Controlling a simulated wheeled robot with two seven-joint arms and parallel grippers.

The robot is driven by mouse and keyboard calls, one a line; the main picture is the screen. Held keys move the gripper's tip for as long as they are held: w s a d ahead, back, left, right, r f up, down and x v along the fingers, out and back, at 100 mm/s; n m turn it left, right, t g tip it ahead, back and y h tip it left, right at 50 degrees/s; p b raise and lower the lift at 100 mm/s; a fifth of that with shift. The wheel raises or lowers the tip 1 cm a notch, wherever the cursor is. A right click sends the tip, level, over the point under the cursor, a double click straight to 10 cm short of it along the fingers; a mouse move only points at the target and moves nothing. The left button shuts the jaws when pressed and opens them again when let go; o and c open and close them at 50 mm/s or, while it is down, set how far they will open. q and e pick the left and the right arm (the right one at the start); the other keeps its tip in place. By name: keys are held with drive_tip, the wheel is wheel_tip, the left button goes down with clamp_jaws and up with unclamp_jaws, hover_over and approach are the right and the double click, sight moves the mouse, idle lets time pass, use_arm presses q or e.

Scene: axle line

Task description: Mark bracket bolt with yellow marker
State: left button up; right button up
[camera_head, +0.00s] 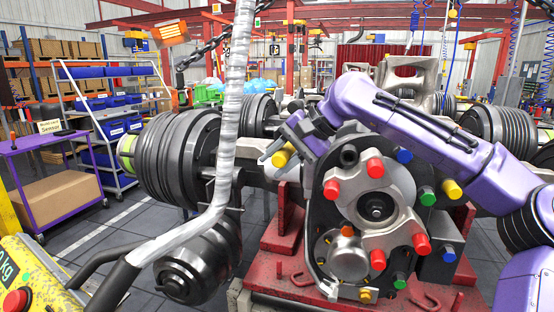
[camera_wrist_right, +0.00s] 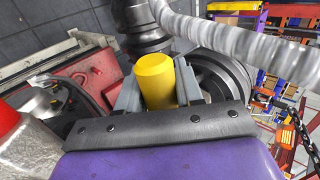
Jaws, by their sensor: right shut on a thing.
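My right gripper (camera_head: 279,150) reaches in from the right over the axle assembly and is shut on the yellow marker (camera_head: 282,158). In the right wrist view the marker's yellow end (camera_wrist_right: 156,80) stands up between the two grey fingers. The grey bracket (camera_head: 385,207) sits on the front of the axle housing. Several red-capped bolts (camera_head: 375,167) are around it, with a blue one (camera_head: 403,155), a green one (camera_head: 427,195) and a yellow one (camera_head: 452,189) to the right. The held marker is left of the bracket, apart from these bolts. My left gripper is out of view.
A ribbed grey hose (camera_head: 232,90) hangs down left of the gripper, close to it. Large black ribbed drums (camera_head: 180,150) stand to the left. A red stand (camera_head: 290,270) carries the housing. A purple cart (camera_head: 50,180) stands at far left, with clear floor beside it.

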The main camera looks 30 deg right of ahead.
drive_tip(key=shift+w+d+p, duration=0.25)
drive_tip(key=shift+d+p, duration=0.05)
drive_tip(key=shift+s+a, duration=0.1)
drive_tip(key=shift+s+a+f+b, duration=0.15)
drive_tip(key=shift+s+a+b, duration=0.25)
drive_tip(key=shift+a+b, duration=0.15)
drive_tip(key=shift+s+a+b, duration=1.1)
drive_tip(key=shift+s+a, duration=0.35)
drive_tip(key=shift+a, duration=0.15)
